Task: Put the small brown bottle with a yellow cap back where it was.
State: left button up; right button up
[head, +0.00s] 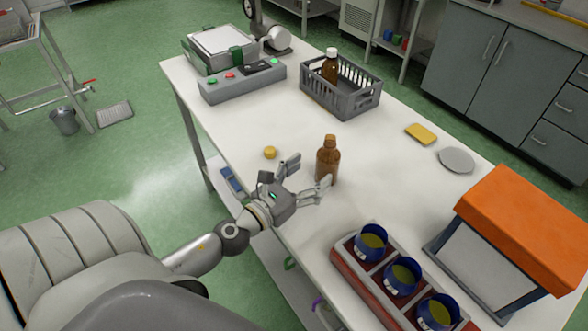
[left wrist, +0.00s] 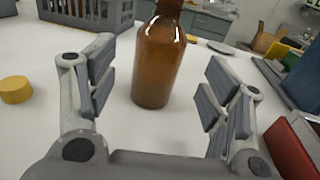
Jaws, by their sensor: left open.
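A brown bottle (head: 327,163) stands upright on the white table (head: 225,125). Its neck looks brown in the head view, and no yellow cap shows on it. A yellow round cap-like piece (head: 270,152) lies on the table to its left. My left gripper (head: 310,173) is open beside the bottle. In the left wrist view the bottle (left wrist: 158,62) stands between and beyond the spread fingers, its top cut off by the frame; I cannot tell whether they touch it. The yellow piece (left wrist: 15,90) is left of the fingers. My right gripper is not in view.
A grey crate (head: 345,108) at the back holds a brown bottle with a white cap (head: 331,66). Front right are a red rack (head: 372,292) with blue cups and an orange-topped box (head: 528,228). A yellow sponge-like block (head: 421,134) and grey disc (head: 456,160) lie right.

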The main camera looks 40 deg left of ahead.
pick_arm(q)
jog(key=s, duration=0.1)
jog(key=s+b, duration=0.1)
jog(key=s, duration=0.1)
jog(key=shift+s+a+f, duration=0.2)
jog(key=shift+s+a, duration=0.05)
jog(key=shift+s+a+r+b, duration=0.1)
jog(key=shift+s+r+b, duration=0.1)
jog(key=shift+s+b, duration=0.4)
jog(key=shift+s, duration=0.1)
